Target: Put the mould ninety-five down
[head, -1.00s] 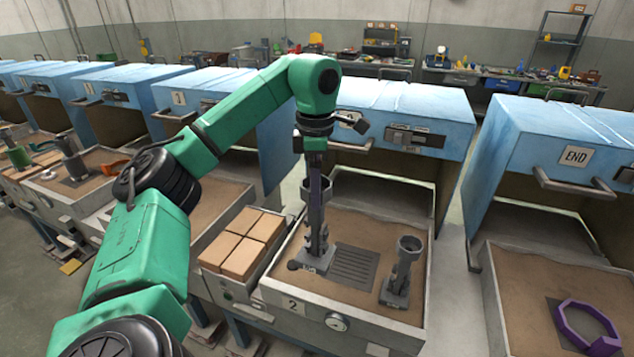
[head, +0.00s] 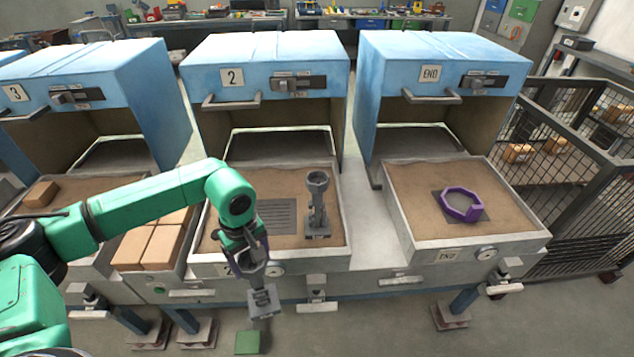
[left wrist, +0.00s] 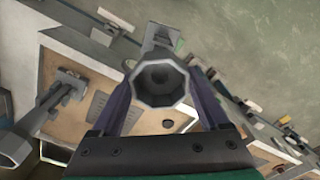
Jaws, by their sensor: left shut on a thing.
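My left gripper (head: 256,256), with purple fingers, is shut on a grey mould (head: 264,300). The mould hangs roughly upright in front of the bay 2 tray, clear of it; the number on its foot is too small to read. In the left wrist view its round cup (left wrist: 160,78) sits between the fingers (left wrist: 158,108). A second grey mould (head: 317,208) stands upright on the right of the bay 2 sand; its label is unreadable. Beside it is a bare dark slotted plate (head: 277,216). In the END bay, a purple ring (head: 445,202) lies on a dark plate (head: 480,218). My right gripper is not in view.
The bay 2 tray (head: 300,259) and END tray (head: 470,241) stand before blue hoods (head: 262,60). Tan bricks (head: 163,245) lie left of bay 2. A mesh fence (head: 570,170) stands at right. A green square (head: 247,342) lies on the floor below.

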